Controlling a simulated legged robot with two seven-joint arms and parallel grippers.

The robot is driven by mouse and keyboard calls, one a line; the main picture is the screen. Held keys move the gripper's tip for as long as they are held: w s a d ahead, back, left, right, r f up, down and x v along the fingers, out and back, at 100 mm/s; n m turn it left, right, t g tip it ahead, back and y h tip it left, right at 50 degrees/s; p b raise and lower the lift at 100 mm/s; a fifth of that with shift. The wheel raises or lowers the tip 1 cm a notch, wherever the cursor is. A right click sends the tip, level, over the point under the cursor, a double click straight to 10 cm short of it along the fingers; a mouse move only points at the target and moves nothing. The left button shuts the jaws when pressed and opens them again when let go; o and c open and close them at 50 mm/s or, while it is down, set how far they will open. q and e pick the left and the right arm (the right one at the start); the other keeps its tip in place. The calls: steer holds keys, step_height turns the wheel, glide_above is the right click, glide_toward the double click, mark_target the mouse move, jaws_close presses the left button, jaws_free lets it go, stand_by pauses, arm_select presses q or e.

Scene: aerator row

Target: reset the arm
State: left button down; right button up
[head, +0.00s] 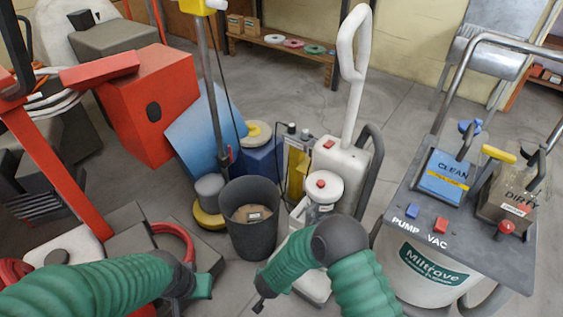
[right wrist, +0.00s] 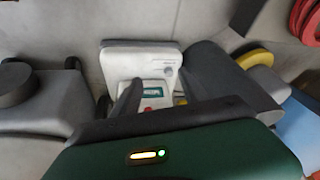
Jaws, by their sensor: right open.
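My left arm comes in from the lower left in a green ribbed sleeve. Its gripper (head: 203,287) is at the bottom of the head view, left of the right one, and its jaws cannot be made out. My right arm, also green-sleeved, bends at a dark elbow and points down to the left. Its gripper (head: 259,303) is low in front of the white upright machine (head: 345,162). In the right wrist view the right gripper (right wrist: 157,95) is open, its dark fingers apart over a white machine base (right wrist: 140,58) with a red part. I see nothing held.
A dark bin (head: 250,235) with a small box inside stands just beyond my grippers. A grey-topped cart (head: 400,215) marked PUMP and VAC is at right. Red machines (head: 150,100) are at left. Open floor (head: 430,75) lies behind.

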steer(key=w+d+r+n+y, duration=0.1)
steer(key=d+r, duration=0.2)
steer(key=r, duration=0.5)
steer(key=w+d+r+n+y, duration=0.15)
steer(key=d+r, duration=0.25)
steer(key=r, duration=0.4)
steer(key=s+d+r+g+h+p, duration=0.2)
steer(key=s+d+r+p, duration=0.1)
steer(key=s+d+r, duration=1.1)
steer(key=w+p+v, duration=0.2)
steer(key=p+v, duration=1.2)
steer(key=p, duration=0.1)
steer(key=w+r+p+v, duration=0.1)
steer(key=w+p+v, duration=0.1)
steer(key=p+v, duration=1.2)
steer(key=shift+w+d+r+n+p, duration=0.3)
steer(key=shift+d+n+p, duration=0.15)
steer(key=shift+p, duration=0.15)
